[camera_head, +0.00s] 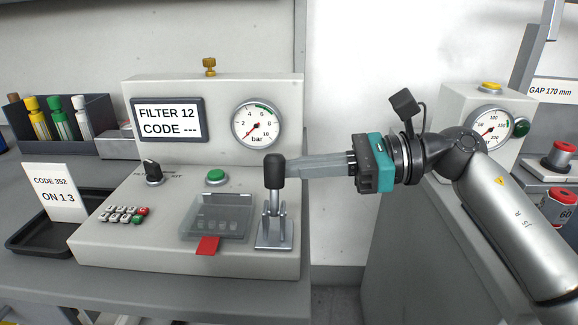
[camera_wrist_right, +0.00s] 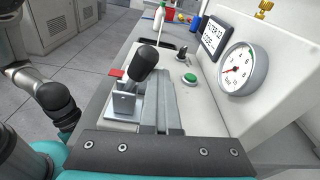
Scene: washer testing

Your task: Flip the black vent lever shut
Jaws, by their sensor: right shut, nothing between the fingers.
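The vent lever has a black knob (camera_head: 274,172) on a metal stem and a silver bracket (camera_head: 273,234), at the right front of the test panel. It stands roughly upright in the head view. My right gripper (camera_head: 291,166) reaches in from the right at knob height, its fingers shut and empty. In the right wrist view the knob (camera_wrist_right: 146,60) is just left of the shut fingers (camera_wrist_right: 163,105), so they lie on the gauge side of the lever. I cannot tell whether they touch it. My left gripper is not in view.
Left of the lever are a clear cover (camera_head: 218,215) with a red tab (camera_head: 207,246), a green button (camera_head: 216,177), a black knob switch (camera_head: 153,172) and a keypad (camera_head: 123,213). The gauge (camera_head: 256,124) and display (camera_head: 168,120) stand behind. A gap separates this bench from the right one.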

